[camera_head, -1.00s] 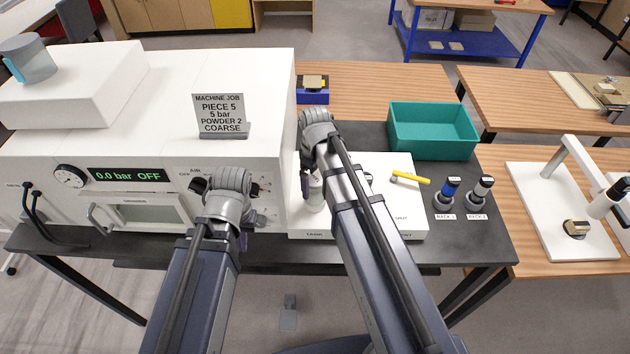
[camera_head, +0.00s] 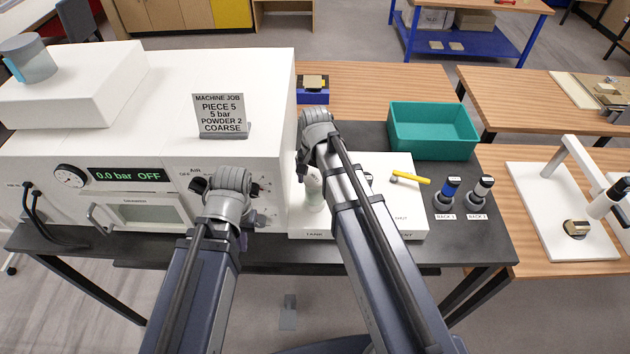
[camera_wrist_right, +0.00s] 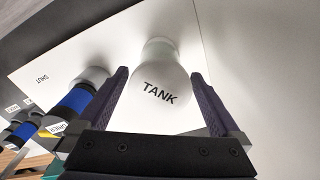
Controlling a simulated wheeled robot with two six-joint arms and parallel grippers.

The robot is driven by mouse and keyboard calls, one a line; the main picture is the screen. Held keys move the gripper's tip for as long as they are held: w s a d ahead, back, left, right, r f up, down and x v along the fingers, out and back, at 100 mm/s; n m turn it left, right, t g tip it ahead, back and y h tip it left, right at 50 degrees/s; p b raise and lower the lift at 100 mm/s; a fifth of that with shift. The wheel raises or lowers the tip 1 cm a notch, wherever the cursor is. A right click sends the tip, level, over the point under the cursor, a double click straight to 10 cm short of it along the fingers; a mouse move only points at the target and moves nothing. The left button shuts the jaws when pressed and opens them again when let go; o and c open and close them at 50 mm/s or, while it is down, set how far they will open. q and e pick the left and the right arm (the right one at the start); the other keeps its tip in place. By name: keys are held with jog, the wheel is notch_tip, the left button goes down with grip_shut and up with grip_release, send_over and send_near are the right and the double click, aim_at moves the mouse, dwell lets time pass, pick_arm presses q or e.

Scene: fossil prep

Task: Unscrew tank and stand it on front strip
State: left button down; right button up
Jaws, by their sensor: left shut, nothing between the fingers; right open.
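The white tank (camera_head: 314,192) stands on the left part of the white board (camera_head: 408,222) in the head view, partly covered by my right arm. In the right wrist view the tank (camera_wrist_right: 160,92) shows its TANK lettering and rounded shape. My right gripper (camera_wrist_right: 160,78) is open, with one dark finger on either side of the tank in that view; contact cannot be told. A blue-banded cylinder (camera_wrist_right: 72,102) is left of the tank, apart from it, in the wrist view. My left gripper (camera_head: 243,240) is shut and empty before the white machine's front, its fingers mostly hidden.
The white machine (camera_head: 120,150) stands close left of the board. Two racked bottles, one blue-banded (camera_head: 448,192) and one grey (camera_head: 480,192), stand to the right. A green bin (camera_head: 432,148) is behind.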

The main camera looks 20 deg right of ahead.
jog(key=shift+f, duration=0.1)
notch_tip(320, 180, down, 3)
jog(key=b, duration=0.3)
jog(key=shift+f+b, duration=0.2)
jog(key=shift+b, duration=0.1)
grip_shut()
dwell(0.6)
